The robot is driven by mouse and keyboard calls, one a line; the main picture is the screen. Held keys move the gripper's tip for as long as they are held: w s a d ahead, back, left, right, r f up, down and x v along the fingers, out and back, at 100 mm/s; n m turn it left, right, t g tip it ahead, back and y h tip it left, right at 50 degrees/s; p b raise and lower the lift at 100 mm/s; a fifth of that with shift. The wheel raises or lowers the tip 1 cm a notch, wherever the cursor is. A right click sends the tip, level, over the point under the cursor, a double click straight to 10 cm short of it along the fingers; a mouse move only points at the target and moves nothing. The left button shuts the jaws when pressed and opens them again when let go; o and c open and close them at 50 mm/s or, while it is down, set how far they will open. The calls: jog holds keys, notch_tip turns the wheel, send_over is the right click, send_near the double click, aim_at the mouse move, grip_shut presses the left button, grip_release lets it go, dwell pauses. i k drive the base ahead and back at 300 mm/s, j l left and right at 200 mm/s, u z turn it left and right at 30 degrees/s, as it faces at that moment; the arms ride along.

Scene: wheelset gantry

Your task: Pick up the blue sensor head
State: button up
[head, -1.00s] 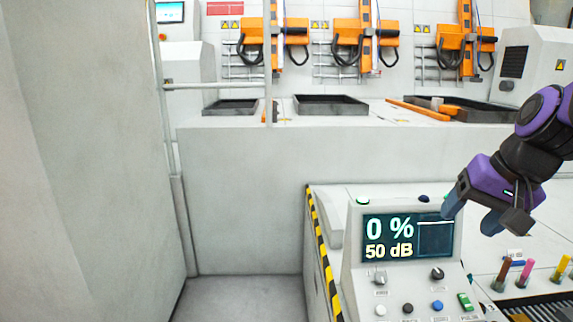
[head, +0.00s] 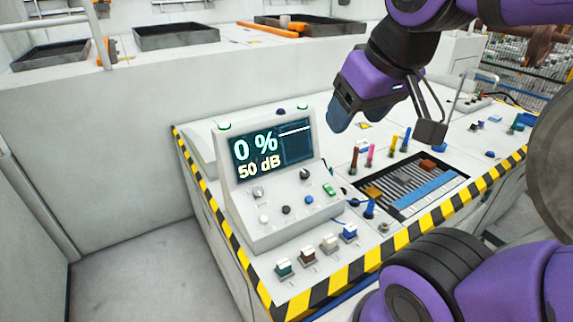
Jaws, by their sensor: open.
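A small blue sensor head (head: 349,231) with a pale top stands at the right end of a short row on the bench top, in front of the grey control box. A teal one (head: 284,268), a brown one (head: 307,255) and a beige one (head: 328,243) stand to its left. My gripper (head: 388,125) is open and empty, with its fingers spread. It hangs above and behind the row, up and to the right of the blue head, well apart from it.
The control box (head: 270,185) shows "0 %" and "50 dB". A blue probe (head: 370,208) stands close behind the blue head. Striped edging (head: 345,277) borders the bench.

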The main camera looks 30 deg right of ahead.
aim_at(350, 230)
jog(key=k+l+z, duration=0.15)
jog(key=z, duration=0.35)
jog(key=k+l+z, duration=0.15)
jog(key=z, duration=0.3)
jog(key=l+z, duration=0.25)
jog(key=z, duration=0.25)
jog(key=u, duration=0.9)
